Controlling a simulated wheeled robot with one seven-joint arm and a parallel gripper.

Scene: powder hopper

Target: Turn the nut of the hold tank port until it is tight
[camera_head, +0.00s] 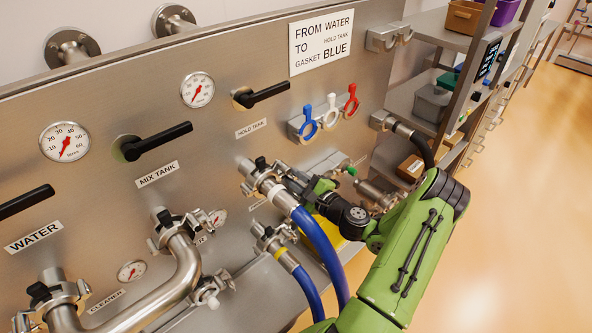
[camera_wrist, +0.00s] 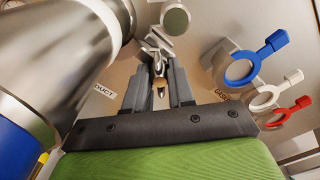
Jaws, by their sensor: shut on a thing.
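The hold tank port (camera_head: 248,168) juts from the steel panel below the HOLD TANK label (camera_head: 251,128). A clamp (camera_head: 262,174) sits around its joint with a steel hose end, and a blue hose (camera_head: 316,238) hangs from it. My gripper (camera_head: 296,183) reaches in from the right beside this clamp. The steel hose end (camera_wrist: 68,72) fills the left of that view. The nut is hidden in the head view, and its tightness cannot be told.
A second blue hose (camera_head: 308,290) with a yellow band hangs just below. A curved steel pipe (camera_head: 180,275) is at lower left. Blue, white and red gasket rings (camera_head: 330,118) hang at upper right. A shelf (camera_head: 440,38) stands further right; the floor there is open.

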